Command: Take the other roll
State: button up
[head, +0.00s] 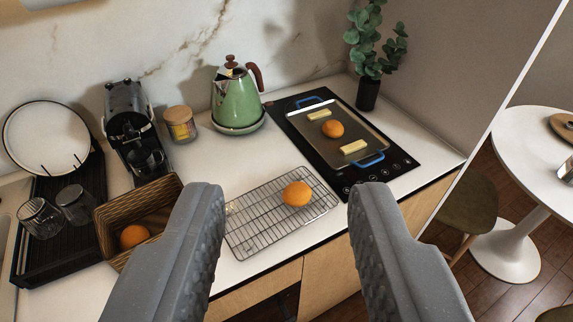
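Three round orange-brown things that could be rolls are in view. One roll (297,194) sits on the wire cooling rack (246,232) at the middle of the counter. Another roll (333,129) lies on the metal tray (372,143) on the hob, between two pale yellow blocks (353,147). A third roll (134,237) is in the wicker basket (112,218) at the left. My gripper (284,190) is open and empty, its fingers wide apart in the foreground. In the picture, the rack roll shows between the fingertips, beyond them.
A black hob (398,164) holds the tray with blue handles. A green kettle (237,102), a lidded jar (180,125) and a coffee machine (131,122) stand at the back. A black dish rack (57,245) holds glasses and a plate (47,138). A white round table (530,150) is at right.

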aim_at(296, 195)
jog(key=z, duration=0.15)
jog(key=i, duration=0.25)
jog(key=u, duration=1.65)
jog(key=k, duration=1.05)
jog(key=z, duration=1.15)
jog(key=i, duration=1)
